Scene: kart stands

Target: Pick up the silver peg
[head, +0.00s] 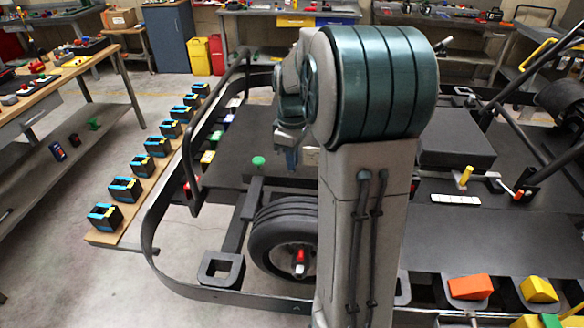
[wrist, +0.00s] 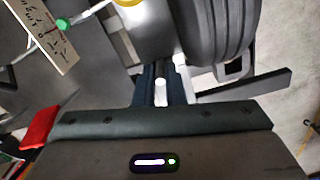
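In the wrist view a small silver peg (wrist: 160,86) with a bright top shows between the two dark blue fingers of my gripper (wrist: 161,92). The fingers sit close on either side of it, with almost no gap showing. In the head view my gripper (head: 291,158) points down above the kart's dark deck, left of my arm's large teal joint. The peg cannot be made out in that view. Its lower end is hidden in the wrist view.
A tyre (head: 283,235) with a red-tipped hub lies in front of my gripper. A green-topped knob (head: 258,162) stands to its left. The kart's black curved bumper rail (head: 150,235) runs along the left. Several black-and-blue bins (head: 104,216) line a board beyond it.

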